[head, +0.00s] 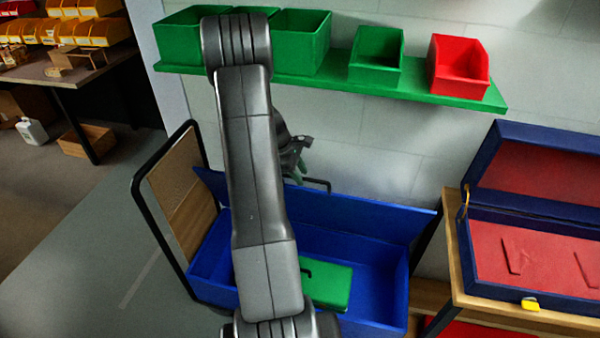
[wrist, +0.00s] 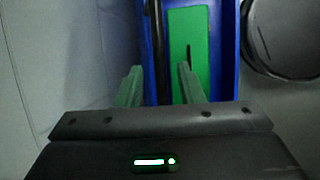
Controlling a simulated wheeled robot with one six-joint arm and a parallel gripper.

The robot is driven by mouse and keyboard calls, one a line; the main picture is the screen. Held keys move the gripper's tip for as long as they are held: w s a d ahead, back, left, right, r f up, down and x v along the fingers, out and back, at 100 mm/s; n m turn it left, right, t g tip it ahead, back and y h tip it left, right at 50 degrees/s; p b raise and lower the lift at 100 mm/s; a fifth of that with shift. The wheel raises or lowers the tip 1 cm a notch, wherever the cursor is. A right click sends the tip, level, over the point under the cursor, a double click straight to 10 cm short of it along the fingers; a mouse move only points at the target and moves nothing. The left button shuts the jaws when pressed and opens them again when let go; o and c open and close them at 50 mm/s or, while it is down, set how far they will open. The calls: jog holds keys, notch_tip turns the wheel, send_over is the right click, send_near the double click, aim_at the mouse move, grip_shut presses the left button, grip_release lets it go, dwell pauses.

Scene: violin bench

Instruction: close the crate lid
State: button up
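The blue crate (head: 375,322) stands low in the middle of the head view with its lid (head: 360,212) raised along the far side. A green case with a dark handle (head: 330,287) lies inside it. A thin dark bar (head: 318,183) shows by the lid's upper edge. My gripper (head: 298,168) is at the far side of the crate, near the lid's top edge, partly hidden by my arm. In the wrist view its two green fingers (wrist: 158,78) are apart, with a dark bar and blue edge seen between and beyond them. Contact cannot be told.
A green shelf (head: 400,88) with green bins (head: 300,40) and a red bin (head: 459,66) hangs above the crate. An open blue case with red lining (head: 535,260) sits on a wooden bench at right. A framed brown panel (head: 180,185) stands at the crate's left.

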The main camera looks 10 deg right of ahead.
grip_shut()
jog(key=shift+f, duration=0.15)
